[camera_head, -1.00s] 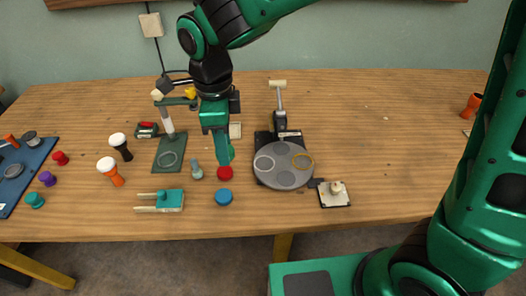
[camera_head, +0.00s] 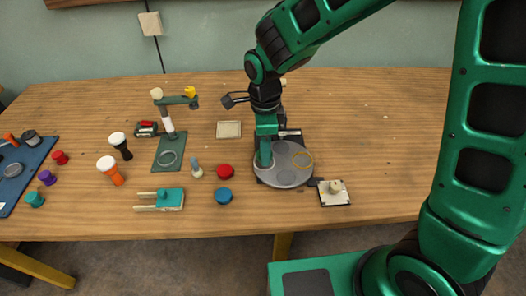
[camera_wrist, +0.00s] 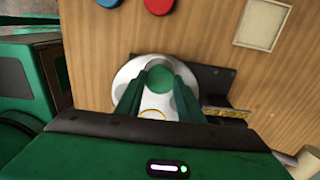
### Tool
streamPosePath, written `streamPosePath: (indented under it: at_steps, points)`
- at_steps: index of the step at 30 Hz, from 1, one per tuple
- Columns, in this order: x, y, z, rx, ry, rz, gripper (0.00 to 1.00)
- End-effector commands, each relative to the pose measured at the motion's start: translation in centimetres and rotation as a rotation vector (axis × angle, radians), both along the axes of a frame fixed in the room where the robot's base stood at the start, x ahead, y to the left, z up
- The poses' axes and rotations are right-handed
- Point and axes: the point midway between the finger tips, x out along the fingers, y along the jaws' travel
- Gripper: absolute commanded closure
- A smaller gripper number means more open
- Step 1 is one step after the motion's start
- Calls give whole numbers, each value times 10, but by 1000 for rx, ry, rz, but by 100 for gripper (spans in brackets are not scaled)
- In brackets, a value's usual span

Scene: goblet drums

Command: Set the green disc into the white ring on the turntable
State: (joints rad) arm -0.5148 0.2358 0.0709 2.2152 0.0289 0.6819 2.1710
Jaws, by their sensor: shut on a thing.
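My gripper (camera_head: 264,160) is over the left part of the grey round turntable (camera_head: 290,181). In the wrist view my gripper (camera_wrist: 160,84) is shut on the green disc (camera_wrist: 160,76), which sits between the fingertips above the turntable (camera_wrist: 124,77). The white ring was at the turntable's left side earlier; now the gripper and disc mostly hide it. I cannot tell whether the disc touches the turntable. A yellow ring (camera_head: 303,160) marks the turntable's right side.
A red disc (camera_head: 225,171) and a blue disc (camera_head: 224,196) lie left of the turntable. A cream square tray (camera_head: 229,129) lies behind them. A white plate with a knob (camera_head: 334,193) is at the turntable's front right. The table's right side is mostly clear.

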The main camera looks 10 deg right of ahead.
Motion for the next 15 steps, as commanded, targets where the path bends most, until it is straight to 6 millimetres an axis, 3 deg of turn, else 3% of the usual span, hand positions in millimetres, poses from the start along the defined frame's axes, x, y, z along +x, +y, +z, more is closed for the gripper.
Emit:
streamPosePath:
  at_steps: [4,15]
  points:
    - [0,0,-15,-1,1,0,87]
    - [0,0,-18,0,0,0,87]
